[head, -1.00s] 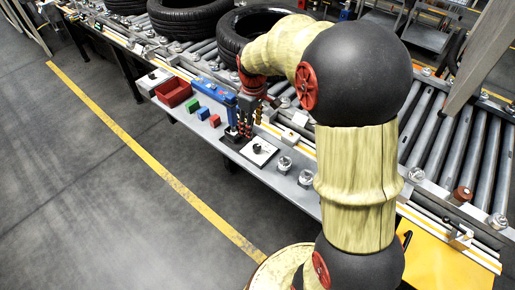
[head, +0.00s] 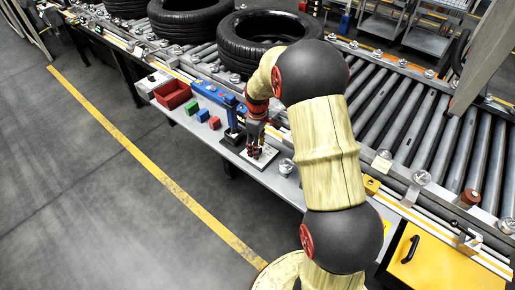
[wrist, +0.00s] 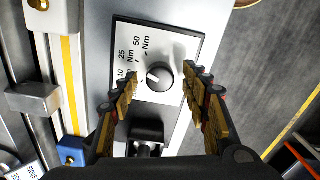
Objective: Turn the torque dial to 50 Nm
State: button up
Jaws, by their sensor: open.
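The torque dial (wrist: 160,76) is a round dark knob with a white pointer mark, on a white panel (wrist: 175,45) printed 10, 25, 50 and Nm. In the wrist view the pointer faces left, roughly toward the 10 label; the exact reading is hard to tell. My gripper (wrist: 160,83) is open, its fingers on the left and right of the knob. I cannot tell whether they touch it. In the head view my gripper (head: 256,152) is over the panel (head: 270,157) and hides the knob.
A red bin (head: 173,95) and green, blue and red blocks (head: 203,115) lie on the shelf to the left. A blue fixture (head: 208,88) stands close behind my gripper. A metal piece (head: 287,167) is to the right. Tyres (head: 262,38) rest on the roller conveyor behind.

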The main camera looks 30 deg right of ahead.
jog(key=shift+f, duration=0.1)
jog(key=shift+c, duration=1)
jog(key=c, duration=0.9)
jog(key=shift+c, duration=0.2)
jog(key=shift+m+p, duration=0.4)
jog(key=shift+p, duration=0.05)
jog(key=m+p, duration=0.3)
jog(key=shift+m, duration=0.3)
jog(key=shift+m+p, duration=0.9)
jog(key=shift+m, duration=0.9)
jog(key=o, duration=1.1)
